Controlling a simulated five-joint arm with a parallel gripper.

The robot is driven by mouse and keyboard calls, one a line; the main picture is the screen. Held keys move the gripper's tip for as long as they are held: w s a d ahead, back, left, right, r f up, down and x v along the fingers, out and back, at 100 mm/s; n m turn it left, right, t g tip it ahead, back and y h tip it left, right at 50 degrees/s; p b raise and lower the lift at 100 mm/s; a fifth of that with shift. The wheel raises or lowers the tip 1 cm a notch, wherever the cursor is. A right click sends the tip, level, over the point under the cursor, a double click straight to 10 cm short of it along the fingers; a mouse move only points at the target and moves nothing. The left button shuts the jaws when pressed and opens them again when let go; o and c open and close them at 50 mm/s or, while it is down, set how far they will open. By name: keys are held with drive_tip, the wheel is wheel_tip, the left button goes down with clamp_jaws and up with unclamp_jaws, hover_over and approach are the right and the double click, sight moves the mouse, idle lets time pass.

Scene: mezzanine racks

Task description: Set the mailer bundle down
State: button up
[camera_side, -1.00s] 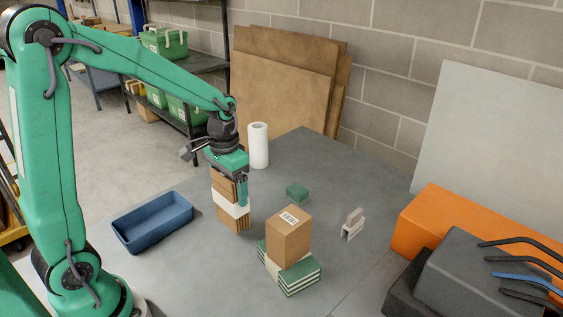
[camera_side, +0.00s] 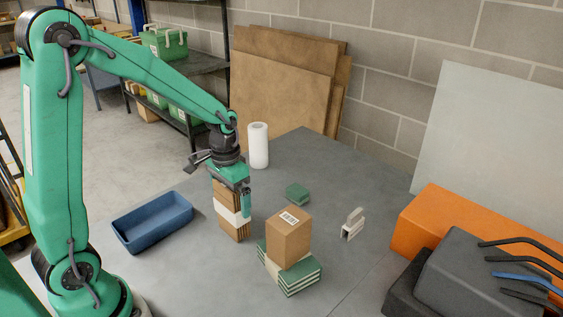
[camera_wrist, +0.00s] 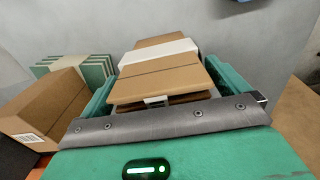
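The mailer bundle (camera_side: 229,221) is a stack of brown mailers with a white band, standing upright below my gripper (camera_side: 232,186). In the wrist view the bundle (camera_wrist: 155,84) fills the space between the two green fingers, and my gripper (camera_wrist: 165,95) is shut on it. In the side view one finger lies along the bundle's right side; the other finger is hidden. The bundle's lower end is at or very near the grey table (camera_side: 190,264); I cannot tell whether it touches.
A blue tray (camera_side: 150,238) lies left of the bundle. To the right, a cardboard box (camera_side: 288,236) sits on a green-and-white stack (camera_side: 301,275). A small green block (camera_side: 298,193), a white roll (camera_side: 258,146) and a pale upright object (camera_side: 352,224) stand farther off. Table between them is clear.

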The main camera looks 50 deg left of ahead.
drive_tip(key=shift+r, duration=0.15)
wheel_tip(320, 180, up, 12)
idle(0.7)
idle(0.5)
drive_tip(key=shift+s+d+r+t, duration=0.3)
drive_tip(key=shift+s+r, duration=0.15)
drive_tip(key=shift+s, duration=0.2)
drive_tip(key=s+d+r+t, duration=0.1)
drive_tip(key=s+d+t, duration=0.1)
drive_tip(key=s, duration=0.4)
drive_tip(key=s+d+r+t, duration=0.1)
drive_tip(key=s+d+t, duration=0.1)
drive_tip(key=s, duration=0.4)
drive_tip(key=shift+s+d+t, duration=0.15)
drive_tip(key=shift+d+t, duration=0.05)
drive_tip(key=shift+t, duration=0.3)
